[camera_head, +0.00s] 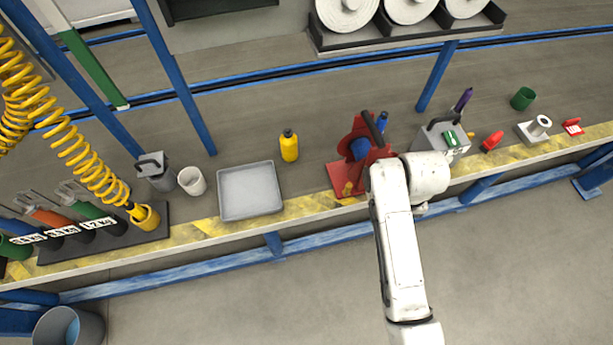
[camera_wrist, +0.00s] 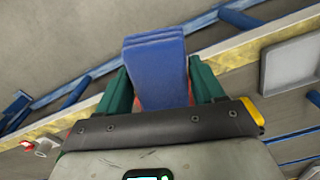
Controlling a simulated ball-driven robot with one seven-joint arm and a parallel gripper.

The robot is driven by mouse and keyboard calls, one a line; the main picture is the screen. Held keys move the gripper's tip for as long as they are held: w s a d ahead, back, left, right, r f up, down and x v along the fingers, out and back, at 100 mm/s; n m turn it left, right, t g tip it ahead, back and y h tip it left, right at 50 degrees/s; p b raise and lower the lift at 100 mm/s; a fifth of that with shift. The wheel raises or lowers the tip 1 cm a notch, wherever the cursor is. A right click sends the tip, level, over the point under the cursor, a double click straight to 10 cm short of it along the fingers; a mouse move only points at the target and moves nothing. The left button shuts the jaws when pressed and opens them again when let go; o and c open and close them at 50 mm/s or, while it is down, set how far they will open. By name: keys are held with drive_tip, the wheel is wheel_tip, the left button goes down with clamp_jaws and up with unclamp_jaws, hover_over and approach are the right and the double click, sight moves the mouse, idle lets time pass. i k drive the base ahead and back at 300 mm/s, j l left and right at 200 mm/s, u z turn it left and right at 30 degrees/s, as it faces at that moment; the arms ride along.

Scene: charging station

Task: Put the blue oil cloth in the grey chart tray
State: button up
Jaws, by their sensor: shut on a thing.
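The blue oil cloth (camera_wrist: 156,70) is a folded, layered block held between the two green fingers of my gripper (camera_wrist: 160,82) in the wrist view. My gripper is shut on it, and the cloth sticks out past the fingertips. The grey chart tray (camera_head: 250,190) is shallow and empty, near the bench's front edge, left of my arm in the head view. Part of it shows at the right of the wrist view (camera_wrist: 290,64), apart from the cloth. In the head view my arm reaches over the bench near a red device (camera_head: 347,177); my fingers cannot be made out there.
A yellow bottle (camera_head: 289,145) stands right of the tray, a white cup (camera_head: 192,181) left of it. A grey case (camera_head: 440,139) and small red items (camera_head: 492,141) are at the right. A coiled yellow hose (camera_head: 88,151) hangs at the left. Blue posts (camera_head: 175,75) rise from the bench.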

sight(250, 192)
drive_tip(key=i+j+u, duration=0.2)
drive_tip(key=j, duration=0.2)
drive_tip(key=i+j+u, duration=0.2)
drive_tip(key=j, duration=0.15)
drive_tip(key=i+j+u, duration=0.1)
drive_tip(key=j+u, duration=0.15)
drive_tip(key=j, duration=0.15)
